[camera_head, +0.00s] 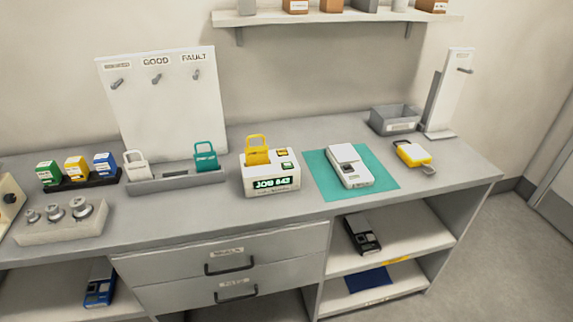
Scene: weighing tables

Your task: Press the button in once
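A white box (254,187) stands on the grey worktop, with a lit green display (272,184) on its front that seems to read "JOB 643". A small orange button-like part (281,153) and a smaller green one (287,165) are on its top right. I cannot tell which is the button, or whether either is pressed in. A yellow tag with a loop (257,155) stands upright at the top left of the box. Neither of my grippers is in view.
A white handheld device (345,172) lies on a teal mat (385,181) right of the box. A grey tray (175,183) holds white and teal tags to the left. A yellow tool (413,154) and grey bin (394,120) are at right. The worktop before the box is clear.

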